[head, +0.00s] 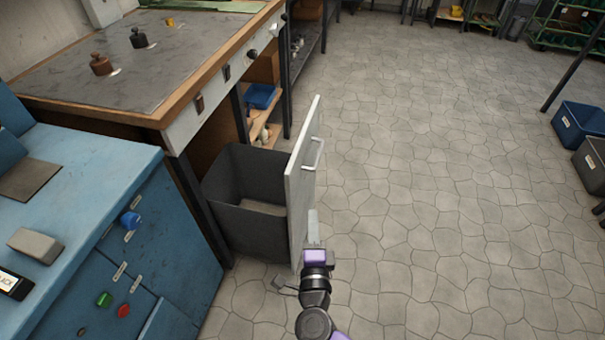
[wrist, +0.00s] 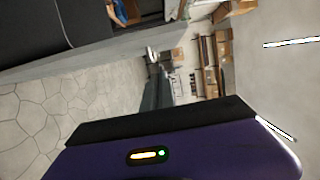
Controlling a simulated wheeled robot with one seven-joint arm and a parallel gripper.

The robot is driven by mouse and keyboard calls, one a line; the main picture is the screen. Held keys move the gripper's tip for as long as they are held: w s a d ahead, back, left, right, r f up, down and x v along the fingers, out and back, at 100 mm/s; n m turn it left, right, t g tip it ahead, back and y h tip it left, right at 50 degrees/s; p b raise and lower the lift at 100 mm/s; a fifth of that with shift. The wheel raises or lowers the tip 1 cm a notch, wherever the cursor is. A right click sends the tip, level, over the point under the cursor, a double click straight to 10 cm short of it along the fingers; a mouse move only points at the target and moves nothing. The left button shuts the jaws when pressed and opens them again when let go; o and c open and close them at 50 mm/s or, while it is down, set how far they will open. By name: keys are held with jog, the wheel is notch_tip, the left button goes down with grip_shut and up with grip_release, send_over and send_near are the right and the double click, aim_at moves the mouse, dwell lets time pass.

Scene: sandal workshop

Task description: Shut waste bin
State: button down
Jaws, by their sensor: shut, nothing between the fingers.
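The waste bin (head: 246,215) is a dark grey pull-out tub under the workbench at the left. It stands pulled out, and its open top shows it empty as far as I can see. Its upright light grey front panel (head: 300,200) carries a bar handle (head: 313,154) on the outer face. My gripper (head: 313,222) is shut and empty, low beside the panel's outer face and below the handle. Whether it touches the panel I cannot tell. In the wrist view, the dark tub (wrist: 45,28) and the panel's grey edge (wrist: 110,52) show beyond my purple hand.
The workbench (head: 125,85) with small weights stands behind the bin. A blue cabinet (head: 150,240) is at the near left. A shelf below the bench holds a blue box (head: 262,96). The stone floor (head: 430,180) to the right is clear, up to blue and grey crates (head: 578,128).

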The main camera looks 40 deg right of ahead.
jog(key=w+d+b, duration=0.1)
jog(key=w+d, duration=0.3)
jog(key=w, duration=0.6)
jog(key=shift+w, duration=0.3)
jog(key=shift+a, duration=0.1)
